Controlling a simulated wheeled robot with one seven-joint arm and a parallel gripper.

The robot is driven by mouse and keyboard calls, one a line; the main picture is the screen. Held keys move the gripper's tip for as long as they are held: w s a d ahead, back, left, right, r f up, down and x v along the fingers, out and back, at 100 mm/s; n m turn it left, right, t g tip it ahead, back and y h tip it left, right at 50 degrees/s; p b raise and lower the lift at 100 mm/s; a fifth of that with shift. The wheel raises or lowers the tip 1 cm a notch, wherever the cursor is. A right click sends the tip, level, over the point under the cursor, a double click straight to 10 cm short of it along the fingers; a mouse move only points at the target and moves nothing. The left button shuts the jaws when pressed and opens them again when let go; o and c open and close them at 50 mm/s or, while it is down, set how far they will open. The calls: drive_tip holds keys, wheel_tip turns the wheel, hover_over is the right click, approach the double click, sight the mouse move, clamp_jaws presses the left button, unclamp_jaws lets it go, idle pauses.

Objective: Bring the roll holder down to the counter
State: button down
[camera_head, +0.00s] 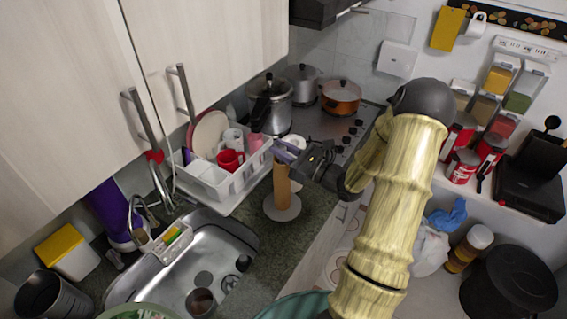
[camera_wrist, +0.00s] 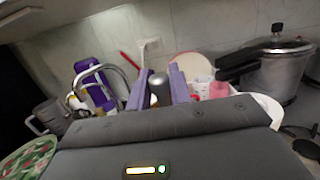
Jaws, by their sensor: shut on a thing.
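The roll holder (camera_head: 282,190) is a brown upright post on a round pale base, right of the sink in the head view. My gripper (camera_head: 287,152), with purple fingers, is at the top of the post and shut on it. The fingers (camera_wrist: 158,90) in the wrist view stand on either side of a grey rounded end (camera_wrist: 160,89), which looks like the holder's top. The base shows over the dark counter (camera_head: 246,211); I cannot tell whether it touches it. The fingers and wrist partly hide the post's top.
A white dish rack (camera_head: 222,183) with plates and a red mug (camera_head: 230,160) stands close on the left. The sink (camera_head: 205,270) is at front left. The stove, with a pressure cooker (camera_head: 268,105) and an orange pot (camera_head: 341,97), lies behind. Cabinet doors (camera_head: 70,100) hang upper left.

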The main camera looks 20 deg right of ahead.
sight(283, 163)
drive_tip(key=shift+s+d+f, duration=0.1)
drive_tip(key=shift+s+f, duration=0.1)
drive_tip(key=shift+f, duration=0.05)
drive_tip(key=shift+w+f, duration=0.1)
drive_tip(key=shift+w, duration=0.05)
drive_tip(key=shift+s+d+f+p, duration=0.1)
drive_tip(key=shift+s+f+p, duration=0.15)
drive_tip(key=shift+f, duration=0.3)
drive_tip(key=shift+w+f+p, duration=0.1)
drive_tip(key=shift+f+p, duration=0.25)
drive_tip(key=shift+f, duration=1.15)
drive_tip(key=c, duration=1.3)
unclamp_jaws()
